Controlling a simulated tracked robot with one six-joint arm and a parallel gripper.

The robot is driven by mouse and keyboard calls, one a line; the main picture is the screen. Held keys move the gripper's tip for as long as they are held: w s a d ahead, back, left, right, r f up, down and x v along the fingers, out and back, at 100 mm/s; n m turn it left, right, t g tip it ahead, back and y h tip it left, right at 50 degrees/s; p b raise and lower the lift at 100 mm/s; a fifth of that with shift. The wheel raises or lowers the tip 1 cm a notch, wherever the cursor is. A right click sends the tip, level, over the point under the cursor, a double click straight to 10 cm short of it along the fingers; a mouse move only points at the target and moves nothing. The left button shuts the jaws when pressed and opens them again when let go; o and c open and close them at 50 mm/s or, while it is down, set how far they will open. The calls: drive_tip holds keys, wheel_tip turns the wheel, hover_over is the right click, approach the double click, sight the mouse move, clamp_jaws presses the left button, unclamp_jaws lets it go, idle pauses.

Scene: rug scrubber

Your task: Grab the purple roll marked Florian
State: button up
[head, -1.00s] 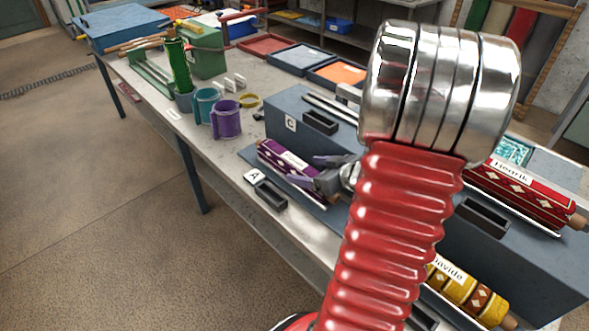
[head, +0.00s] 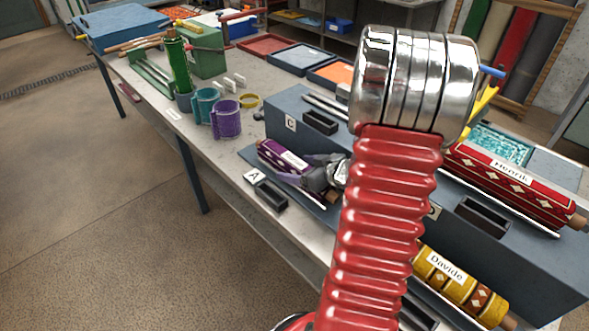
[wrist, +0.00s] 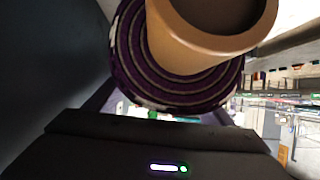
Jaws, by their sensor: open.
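The purple roll (head: 273,152) with pale diamond marks and a white label lies on the lower ledge of the grey-blue rack in the head view. The label's writing is too small to read surely. My gripper (head: 303,170) is open at the roll's near right end, with its fingers about the roll's side; I cannot tell whether they touch it. In the wrist view the roll's wound purple end (wrist: 128,60) and tan core (wrist: 200,45) fill the upper middle, close to the camera.
A red roll marked Henrik (head: 510,185) and a yellow roll marked Davide (head: 460,285) lie to the right. A black holder by sign A (head: 270,195) sits before the purple roll. Purple and teal cuffs (head: 226,120) stand to the left on the table.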

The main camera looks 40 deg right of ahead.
drive_tip(key=shift+c, duration=0.4)
drive_tip(key=c, duration=1.5)
